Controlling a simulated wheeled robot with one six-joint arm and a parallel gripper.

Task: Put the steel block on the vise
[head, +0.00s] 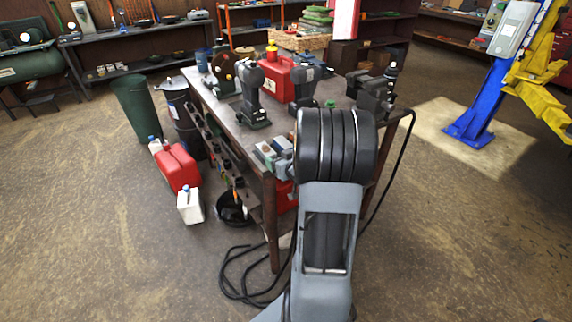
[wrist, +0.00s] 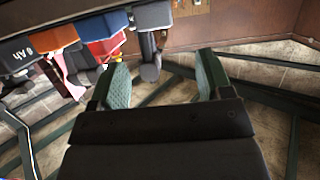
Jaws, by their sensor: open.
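My gripper (wrist: 163,70) is open in the wrist view. Its two green-padded fingers are apart with nothing between them. In the head view it is hidden behind my arm. I cannot pick out the steel block with certainty. A grey block-like piece (wrist: 152,15) shows at the top of the wrist view, beyond the fingers, above a dark rounded part. A dark, bulky tool (head: 374,96) at the right side of the workbench may be the vise, but its form is unclear.
The workbench (head: 225,97) carries a red can (head: 276,78) and dark power tools. Small grey and blue items (head: 268,153) lie near its front corner. Orange (wrist: 52,35) and blue (wrist: 101,25) boxes show in the wrist view. Canisters (head: 178,167) stand left on the floor; a cable hangs right.

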